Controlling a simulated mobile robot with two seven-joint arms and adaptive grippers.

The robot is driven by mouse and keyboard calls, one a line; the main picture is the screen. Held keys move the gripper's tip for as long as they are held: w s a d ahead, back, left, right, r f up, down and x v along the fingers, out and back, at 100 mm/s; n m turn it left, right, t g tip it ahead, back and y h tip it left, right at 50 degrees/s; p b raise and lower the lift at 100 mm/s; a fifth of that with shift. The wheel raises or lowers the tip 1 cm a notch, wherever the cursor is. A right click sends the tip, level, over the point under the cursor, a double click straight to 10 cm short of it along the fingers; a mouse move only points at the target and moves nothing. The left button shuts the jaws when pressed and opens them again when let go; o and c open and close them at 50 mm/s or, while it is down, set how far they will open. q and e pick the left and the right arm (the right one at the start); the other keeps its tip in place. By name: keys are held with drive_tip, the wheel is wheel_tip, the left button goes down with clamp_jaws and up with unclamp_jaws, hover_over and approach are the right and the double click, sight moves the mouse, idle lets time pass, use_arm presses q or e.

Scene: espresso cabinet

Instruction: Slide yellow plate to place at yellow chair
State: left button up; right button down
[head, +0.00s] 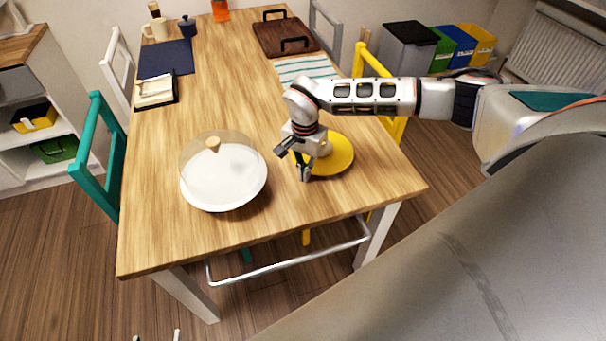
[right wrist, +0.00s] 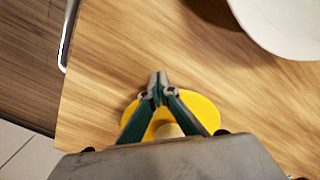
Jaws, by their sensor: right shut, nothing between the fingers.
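The yellow plate (head: 340,160) lies on the wooden table near its right front corner, beside the yellow chair (head: 395,128). My right gripper (head: 304,174) is shut and empty, pointing down at the plate's left side; its arm and hand hide part of the plate. In the right wrist view, the shut fingertips (right wrist: 159,78) overlap the upper rim of the yellow plate (right wrist: 205,110). A small tan round thing shows over the plate between the fingers. I cannot tell whether the fingers touch the plate. My left gripper (head: 157,336) shows only two separated fingertips at the bottom edge.
A white dish (head: 225,188) under a clear dome with a wooden knob stands left of my right gripper. A teal chair (head: 97,165) is at the table's left. The table's middle is clear.

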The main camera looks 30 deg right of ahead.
drive_tip(key=w+d, duration=0.2)
drive_tip(key=d, duration=0.2)
drive_tip(key=w+d, duration=0.3)
drive_tip(key=d, duration=0.2)
drive_tip(key=w+d, duration=0.3)
drive_tip(key=d, duration=0.1)
drive_tip(key=shift+d, duration=0.3)
use_arm(q)
drive_tip(key=shift+f, duration=0.25)
drive_tip(key=shift+r, duration=0.1)
use_arm(e)
drive_tip(key=shift+s+a, duration=0.1)
